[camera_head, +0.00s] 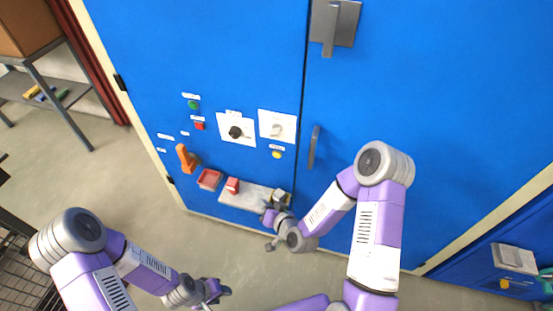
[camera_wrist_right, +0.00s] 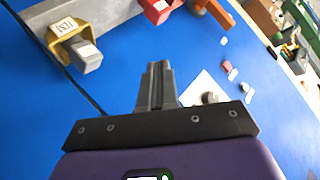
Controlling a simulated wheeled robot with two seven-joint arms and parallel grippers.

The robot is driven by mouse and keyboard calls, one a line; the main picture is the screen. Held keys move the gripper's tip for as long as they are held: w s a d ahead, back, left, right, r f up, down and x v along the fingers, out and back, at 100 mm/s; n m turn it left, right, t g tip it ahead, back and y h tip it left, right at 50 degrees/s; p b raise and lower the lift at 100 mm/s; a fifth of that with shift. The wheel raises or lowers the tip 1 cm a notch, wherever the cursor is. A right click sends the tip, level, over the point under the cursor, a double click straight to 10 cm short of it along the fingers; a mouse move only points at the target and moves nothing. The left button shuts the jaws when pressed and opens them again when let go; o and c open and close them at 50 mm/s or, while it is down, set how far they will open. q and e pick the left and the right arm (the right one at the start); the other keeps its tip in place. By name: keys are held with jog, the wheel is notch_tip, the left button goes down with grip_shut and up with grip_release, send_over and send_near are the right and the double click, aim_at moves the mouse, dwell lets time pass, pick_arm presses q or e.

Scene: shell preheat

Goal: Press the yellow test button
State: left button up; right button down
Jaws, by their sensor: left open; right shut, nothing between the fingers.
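A small round yellow button (camera_head: 277,154) with a white label above it is on the blue cabinet front, below the right-hand knob plate. The label is too small to read. I cannot make this button out in the right wrist view. My right gripper (camera_head: 269,206) is below it, close to the right end of the shelf; its fingers (camera_wrist_right: 157,68) are shut and empty in the wrist view. A yellow bracket (camera_wrist_right: 58,45) with a lettered label holds a grey block (camera_wrist_right: 85,57). My left gripper (camera_head: 226,291) is open and empty, low in the head view.
A grey shelf (camera_head: 240,199) carries a red block (camera_head: 232,186). A red tray (camera_head: 209,179) and an orange handle (camera_head: 186,157) are left of it. Green (camera_head: 194,104) and red (camera_head: 199,126) buttons and a black knob (camera_head: 235,132) are higher. A door handle (camera_head: 314,147) stands right.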

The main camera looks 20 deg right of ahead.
aim_at(277, 155)
jog(key=w+d+r+m+t, duration=0.1)
jog(key=w+d+r+t, duration=0.1)
jog(key=r, duration=0.3)
jog(key=shift+w+r+t+h, duration=0.4)
jog(key=shift+w+t, duration=0.15)
jog(key=shift+t, duration=0.25)
jog(key=shift+w+d, duration=0.1)
jog(key=w+d, duration=0.4)
jog(key=w, duration=0.3)
jog(key=shift+d, duration=0.4)
jog(key=shift+w, duration=0.1)
dwell(1.0)
jog(key=shift+w+d+b, duration=0.2)
jog(key=shift+w+b, duration=0.1)
jog(key=shift+b, duration=0.15)
